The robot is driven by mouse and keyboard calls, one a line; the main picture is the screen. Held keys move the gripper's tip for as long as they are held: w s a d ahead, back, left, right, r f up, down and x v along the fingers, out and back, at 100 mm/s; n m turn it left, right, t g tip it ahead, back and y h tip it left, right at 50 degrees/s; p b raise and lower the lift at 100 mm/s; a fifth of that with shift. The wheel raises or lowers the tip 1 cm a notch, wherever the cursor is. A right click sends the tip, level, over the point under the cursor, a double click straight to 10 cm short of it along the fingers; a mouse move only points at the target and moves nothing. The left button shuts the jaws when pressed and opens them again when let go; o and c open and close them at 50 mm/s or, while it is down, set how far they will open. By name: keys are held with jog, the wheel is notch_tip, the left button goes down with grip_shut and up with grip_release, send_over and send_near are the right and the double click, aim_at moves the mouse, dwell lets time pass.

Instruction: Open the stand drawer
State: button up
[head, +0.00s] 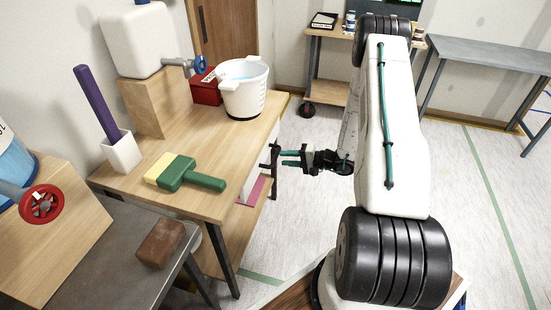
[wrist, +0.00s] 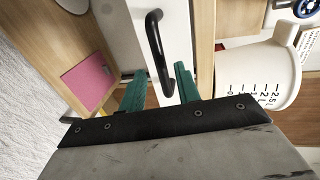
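The stand is a wooden table (head: 205,205) left of my arm in the head view. Its drawer has a white front (wrist: 125,35) with a black bar handle (wrist: 158,50) in the wrist view; the drawer looks shut. My gripper (head: 283,157) faces the drawer side of the stand. In the wrist view its two teal fingers (wrist: 159,76) are apart, one on each side of the handle's lower end. Nothing is visibly held. I cannot tell whether the handle lies between the fingertips or just beyond them.
On the stand are a white bucket (head: 245,95), a green brush (head: 188,174), a red box (head: 206,88) and a purple-handled tool (head: 97,103). A pink item (wrist: 88,78) lies on a lower shelf. Grey floor (head: 300,225) is clear between stand and arm.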

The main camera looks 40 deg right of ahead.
aim_at(276, 156)
jog(key=shift+x, duration=2.5)
grip_shut()
